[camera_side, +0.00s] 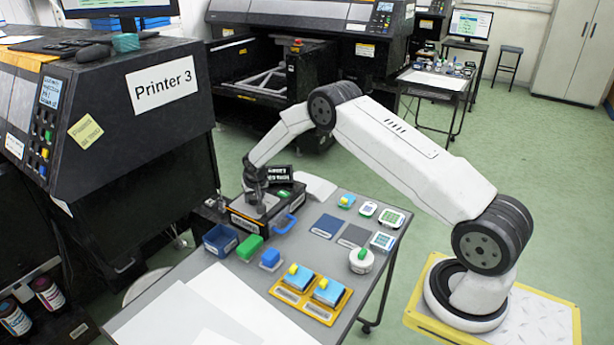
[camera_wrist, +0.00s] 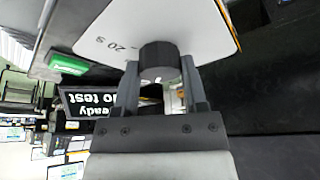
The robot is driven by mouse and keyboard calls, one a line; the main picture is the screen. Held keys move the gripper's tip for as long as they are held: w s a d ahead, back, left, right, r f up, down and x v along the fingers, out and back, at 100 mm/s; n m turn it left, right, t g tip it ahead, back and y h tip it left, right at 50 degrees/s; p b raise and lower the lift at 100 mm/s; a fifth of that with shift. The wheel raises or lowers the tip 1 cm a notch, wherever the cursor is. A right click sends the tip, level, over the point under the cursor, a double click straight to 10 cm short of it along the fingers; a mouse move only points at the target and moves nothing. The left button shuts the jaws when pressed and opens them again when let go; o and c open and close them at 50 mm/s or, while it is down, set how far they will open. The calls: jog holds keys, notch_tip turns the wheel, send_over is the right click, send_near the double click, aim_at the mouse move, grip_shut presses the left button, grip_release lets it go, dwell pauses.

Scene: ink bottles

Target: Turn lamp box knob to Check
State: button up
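The lamp box (camera_side: 245,222) is a low dark box with a light top plate at the far left part of the grey table. In the wrist view its pale plate (camera_wrist: 108,32) fills the upper middle, with part of a printed scale reading "20 S". The round black knob (camera_wrist: 160,60) stands on this plate between my fingertips. My gripper (camera_wrist: 160,66) has one finger on each side of the knob, with no gap visible. In the side view my gripper (camera_side: 262,204) points down over the box and hides the knob. The Check mark and the pointer cannot be made out.
Printer 3 (camera_side: 130,120) rises at left.

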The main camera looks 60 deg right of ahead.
jog(key=shift+n+t+y, duration=0.4)
jog(key=shift+n+y, duration=0.4)
jog(key=shift+n, duration=1.5)
grip_shut()
jog(key=o, duration=1.2)
grip_release()
jog(key=shift+r, duration=0.1)
jog(key=v, duration=0.7)
jog(key=shift+s+r, duration=0.2)
jog(key=shift+r, duration=0.05)
